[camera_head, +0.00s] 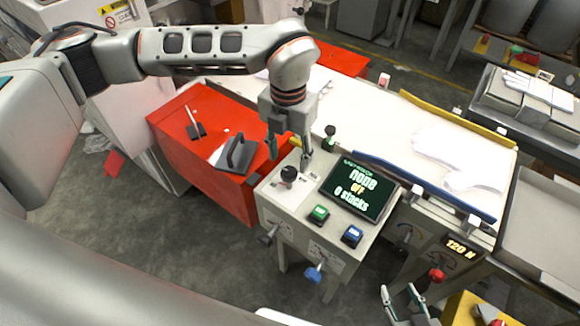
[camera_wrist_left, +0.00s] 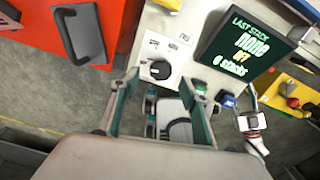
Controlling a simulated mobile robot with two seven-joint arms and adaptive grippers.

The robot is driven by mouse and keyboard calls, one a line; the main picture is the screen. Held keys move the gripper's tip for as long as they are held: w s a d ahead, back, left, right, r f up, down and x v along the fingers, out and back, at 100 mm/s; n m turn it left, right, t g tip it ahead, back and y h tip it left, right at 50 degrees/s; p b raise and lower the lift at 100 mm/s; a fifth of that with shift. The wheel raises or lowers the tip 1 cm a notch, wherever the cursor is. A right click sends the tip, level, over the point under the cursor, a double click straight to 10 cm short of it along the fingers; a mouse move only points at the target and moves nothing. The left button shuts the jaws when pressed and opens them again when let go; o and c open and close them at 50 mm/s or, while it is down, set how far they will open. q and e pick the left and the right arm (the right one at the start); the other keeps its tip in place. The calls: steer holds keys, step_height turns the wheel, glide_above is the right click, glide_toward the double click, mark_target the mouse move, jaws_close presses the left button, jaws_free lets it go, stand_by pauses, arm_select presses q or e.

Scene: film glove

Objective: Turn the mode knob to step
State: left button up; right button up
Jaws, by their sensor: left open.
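A black round knob (camera_head: 289,174) stands on a white label plate at the left of the grey control box; its markings are too small to read. It also shows in the left wrist view (camera_wrist_left: 159,69). My left gripper (camera_head: 288,154) is open and points down above the knob, its fingers apart on either side. In the left wrist view the fingertips (camera_wrist_left: 160,82) frame the knob, with no clear contact. The screen (camera_head: 360,190) reads "none", "off" and "0 stacks". My right gripper (camera_head: 399,290) is low at the right, fingers apart and empty.
A green button (camera_head: 319,214) and a blue button (camera_head: 352,235) sit near the box's front edge. A blue-handled lever (camera_head: 314,273) sticks out in front. A red cabinet (camera_head: 190,150) with a black handle (camera_head: 238,155) stands left; a white conveyor table (camera_head: 390,135) lies behind.

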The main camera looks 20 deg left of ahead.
mark_target(289, 171)
arm_select(q)
steer(key=shift+f, duration=2.35)
steer(key=c, duration=1.1)
